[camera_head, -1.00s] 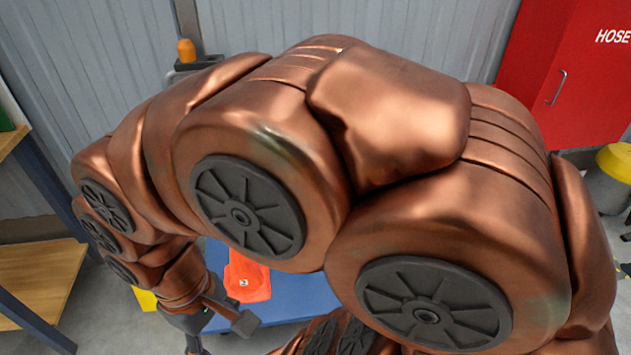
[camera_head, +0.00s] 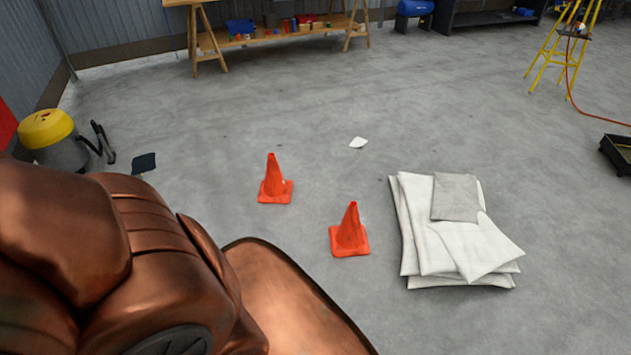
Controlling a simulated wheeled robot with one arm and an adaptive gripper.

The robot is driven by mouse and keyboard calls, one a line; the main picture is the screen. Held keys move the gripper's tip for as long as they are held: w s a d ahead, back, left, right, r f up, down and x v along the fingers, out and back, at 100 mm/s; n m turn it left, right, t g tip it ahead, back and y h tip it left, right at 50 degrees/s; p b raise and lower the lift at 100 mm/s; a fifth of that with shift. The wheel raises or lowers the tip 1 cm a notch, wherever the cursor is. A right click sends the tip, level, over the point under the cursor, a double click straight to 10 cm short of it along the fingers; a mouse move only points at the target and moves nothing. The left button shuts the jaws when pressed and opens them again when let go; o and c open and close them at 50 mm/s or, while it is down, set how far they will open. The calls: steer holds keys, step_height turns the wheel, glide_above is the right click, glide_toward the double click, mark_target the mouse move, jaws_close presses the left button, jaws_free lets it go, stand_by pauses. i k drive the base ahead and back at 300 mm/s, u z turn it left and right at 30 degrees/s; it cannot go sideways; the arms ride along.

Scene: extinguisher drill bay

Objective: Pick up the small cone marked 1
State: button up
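Two small orange cones stand upright on the grey floor in the head view. The farther cone (camera_head: 273,181) is left of the middle, and the nearer cone (camera_head: 350,233) is a little to its right. I cannot make out a number on either one. My copper-coloured arm fills the lower left of the picture, close to the near cone's left side in the view. My gripper is outside the picture.
A stack of folded white sheets (camera_head: 440,250) lies right of the nearer cone. A workbench (camera_head: 270,35) is at the back, a yellow stepladder (camera_head: 563,50) at the right. The floor between is mostly clear.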

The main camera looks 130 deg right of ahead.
mark_target(274, 188)
steer(key=z, duration=3.5)
steer(key=i, duration=1.75)
steer(key=z, duration=0.25)
steer(key=i, duration=1.65)
steer(key=z, duration=0.9)
